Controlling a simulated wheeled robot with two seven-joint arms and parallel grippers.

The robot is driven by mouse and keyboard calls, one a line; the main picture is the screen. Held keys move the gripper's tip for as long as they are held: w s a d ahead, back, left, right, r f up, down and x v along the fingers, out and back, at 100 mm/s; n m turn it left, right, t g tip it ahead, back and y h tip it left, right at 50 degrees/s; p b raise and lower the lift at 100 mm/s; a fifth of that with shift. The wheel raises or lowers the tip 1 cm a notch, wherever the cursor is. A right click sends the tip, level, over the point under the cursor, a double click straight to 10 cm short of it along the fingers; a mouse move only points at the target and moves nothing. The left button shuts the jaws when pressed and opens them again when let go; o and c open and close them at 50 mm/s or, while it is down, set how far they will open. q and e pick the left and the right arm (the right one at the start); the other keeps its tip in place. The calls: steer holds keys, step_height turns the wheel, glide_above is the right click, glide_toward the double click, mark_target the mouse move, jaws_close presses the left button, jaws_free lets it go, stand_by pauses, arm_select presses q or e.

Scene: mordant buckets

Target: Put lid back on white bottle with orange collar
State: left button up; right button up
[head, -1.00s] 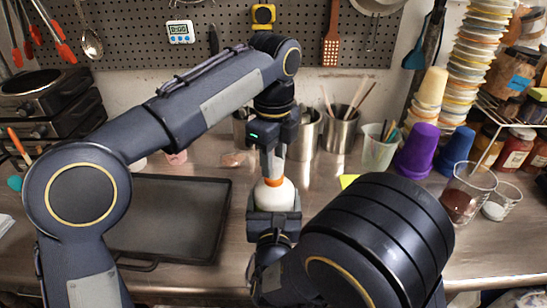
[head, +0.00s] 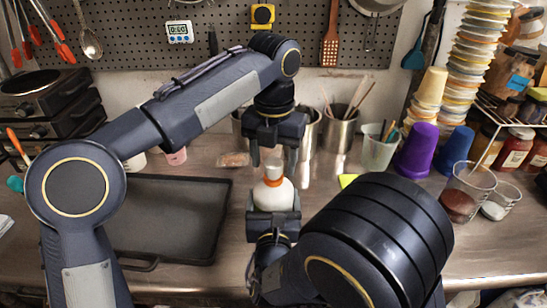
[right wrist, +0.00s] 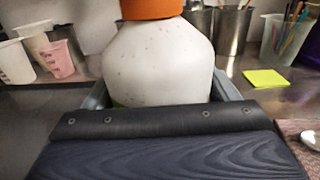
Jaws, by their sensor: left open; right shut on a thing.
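The white bottle (head: 273,197) with its orange collar (head: 273,181) stands upright in front of me. My right gripper (head: 273,222) is shut around its body. The right wrist view shows the bottle's white shoulder (right wrist: 158,65) and the orange collar (right wrist: 151,8), cut off by the top edge. A pale lid (head: 274,168) sits on top of the collar in the head view; how firmly it is seated I cannot tell. My left gripper (head: 278,158) is open above the bottle, its fingers spread on either side of the lid and apart from it.
A dark tray (head: 170,215) lies on the steel counter to the left. Metal utensil cups (head: 340,132) and a clear cup (head: 380,150) stand behind. Purple (head: 417,150) and blue (head: 456,148) cups are to the right. A yellow note (right wrist: 265,78) lies near the bottle.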

arm_select(q)
steer(key=shift+r, duration=0.1)
steer(key=shift+r, duration=3.7)
arm_select(e)
steer(key=o, duration=1.8)
steer(key=shift+s, duration=0.15)
arm_select(q)
steer(key=shift+f+b, duration=0.6)
steer(key=shift+f, duration=0.05)
arm_select(e)
steer(key=s, duration=0.7)
steer(key=shift+s, duration=0.3)
